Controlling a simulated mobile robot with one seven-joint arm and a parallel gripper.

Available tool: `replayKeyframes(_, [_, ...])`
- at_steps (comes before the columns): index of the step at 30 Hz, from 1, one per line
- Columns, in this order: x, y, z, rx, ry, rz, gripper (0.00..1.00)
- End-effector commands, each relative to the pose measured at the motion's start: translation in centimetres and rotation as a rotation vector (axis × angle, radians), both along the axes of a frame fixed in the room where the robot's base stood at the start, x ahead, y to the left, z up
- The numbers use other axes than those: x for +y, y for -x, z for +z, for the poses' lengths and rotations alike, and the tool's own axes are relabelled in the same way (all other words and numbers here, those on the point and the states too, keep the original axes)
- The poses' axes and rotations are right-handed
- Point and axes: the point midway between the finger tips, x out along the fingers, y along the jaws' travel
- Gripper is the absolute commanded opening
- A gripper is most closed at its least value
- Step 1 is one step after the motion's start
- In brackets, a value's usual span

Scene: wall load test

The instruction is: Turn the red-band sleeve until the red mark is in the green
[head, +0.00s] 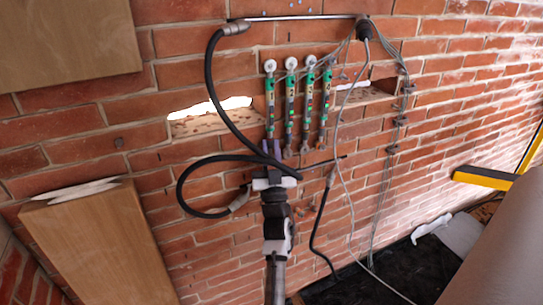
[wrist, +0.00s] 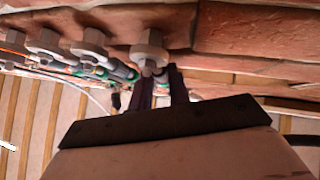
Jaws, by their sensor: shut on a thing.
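Several slim upright rods with green bodies and white round tops hang side by side on the brick wall. The leftmost rod (head: 270,95) is the one above my gripper. Small red marks show on the rods further right, such as the third rod (head: 308,100). My gripper (head: 271,150) reaches up from below and is shut at the lower end of the leftmost rod. In the wrist view my gripper (wrist: 160,80) has its dark fingers at a grey hex fitting (wrist: 150,50). The red-band sleeve and its mark are too small to tell apart.
A black hose (head: 212,85) loops left of the rods, and another curls close around my wrist. Grey cables (head: 345,150) hang to the right. Wooden boards (head: 88,240) stand at left. A yellow-edged bar (head: 483,178) is at right.

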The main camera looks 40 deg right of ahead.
Motion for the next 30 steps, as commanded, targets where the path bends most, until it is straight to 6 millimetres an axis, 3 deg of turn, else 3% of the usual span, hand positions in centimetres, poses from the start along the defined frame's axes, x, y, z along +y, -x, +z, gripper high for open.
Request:
replayKeyframes(7, [0.0, 0.0, 0.1, 0.001, 0.0, 0.001, 0.0])
replayKeyframes(8, [0.0, 0.0, 0.1, 0.001, 0.0, 0.001, 0.22])
replayKeyframes(12, [0.0, 0.0, 0.0, 0.001, 0.0, 0.001, 0.4])
replayKeyframes(23, [0.1, 0.3, -0.5, 0.001, -0.002, 0.001, 0.4])
replayKeyframes(30, [1.6, 2.9, -3.7, 0.003, -0.003, -0.001, 0.4])
